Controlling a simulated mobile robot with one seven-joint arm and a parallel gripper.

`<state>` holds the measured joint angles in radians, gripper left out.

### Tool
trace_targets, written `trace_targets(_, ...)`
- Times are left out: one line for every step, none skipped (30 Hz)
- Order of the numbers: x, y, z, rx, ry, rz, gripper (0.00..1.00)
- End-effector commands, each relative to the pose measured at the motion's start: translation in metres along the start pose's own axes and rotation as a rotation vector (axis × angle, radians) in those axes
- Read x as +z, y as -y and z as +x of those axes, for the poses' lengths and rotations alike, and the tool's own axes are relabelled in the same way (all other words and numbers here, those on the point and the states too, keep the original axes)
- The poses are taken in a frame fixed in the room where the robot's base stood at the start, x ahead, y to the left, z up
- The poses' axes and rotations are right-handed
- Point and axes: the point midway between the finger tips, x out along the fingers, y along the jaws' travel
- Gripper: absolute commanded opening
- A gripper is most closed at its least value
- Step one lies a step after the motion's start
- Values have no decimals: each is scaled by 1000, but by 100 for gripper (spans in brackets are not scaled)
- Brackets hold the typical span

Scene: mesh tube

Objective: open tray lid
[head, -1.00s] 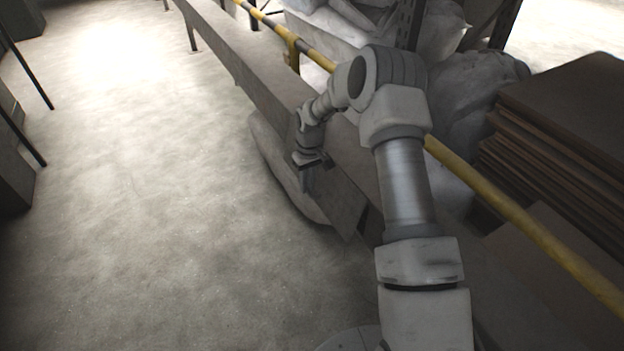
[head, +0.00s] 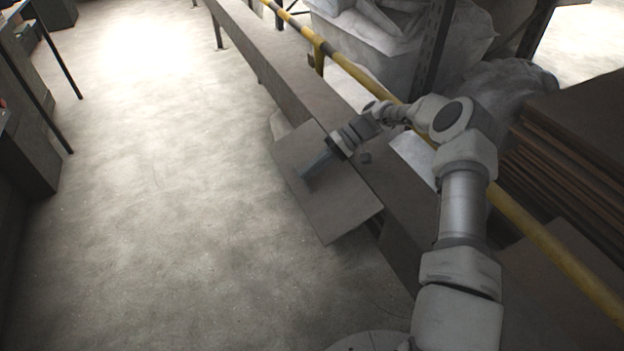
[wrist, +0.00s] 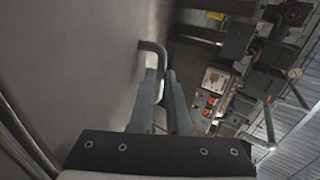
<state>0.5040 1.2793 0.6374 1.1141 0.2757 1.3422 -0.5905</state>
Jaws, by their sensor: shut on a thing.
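The tray lid (head: 325,205) is a flat grey-brown panel. In the head view it stands out to the left from the side of the long tray (head: 255,52), over the floor, with its broad face showing. My gripper (head: 312,170) is against this face near the lid's middle. In the wrist view the lid (wrist: 75,65) fills the left side, and a bent grey handle (wrist: 151,46) stands out from it. My gripper (wrist: 160,90) is shut on this handle, with a finger on each side.
A yellow and black rail (head: 365,78) runs along the tray's far side. White sacks (head: 400,50) and a stack of brown boards (head: 580,130) stand beyond it. The floor (head: 150,200) left of the lid is clear. Dark tables stand at the far left.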

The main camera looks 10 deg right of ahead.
Motion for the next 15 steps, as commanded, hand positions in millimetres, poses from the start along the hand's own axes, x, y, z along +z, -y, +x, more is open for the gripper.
trace_targets(0,2,-2,-47,-3,1,0)
trace_targets(0,5,-4,-75,-4,0,0)
trace_targets(-1,8,-6,-110,-4,0,0)
trace_targets(-1,11,-8,-137,-5,0,0)
trace_targets(0,13,-9,-163,-4,0,0)
trace_targets(-1,16,-12,-196,-6,0,0)
trace_targets(-1,18,-14,-219,-5,0,0)
trace_targets(-1,22,-16,-230,-5,-1,0)
trace_targets(-1,25,-19,-223,-4,-2,0)
trace_targets(-1,27,-20,-221,-3,-2,0)
trace_targets(-1,28,-22,-221,-3,-1,0)
trace_targets(-1,30,-24,-220,-3,-1,0)
trace_targets(-1,31,-26,-219,-3,-1,0)
trace_targets(-1,32,-27,-219,-3,-1,0)
trace_targets(-1,34,-29,-218,-4,-1,0)
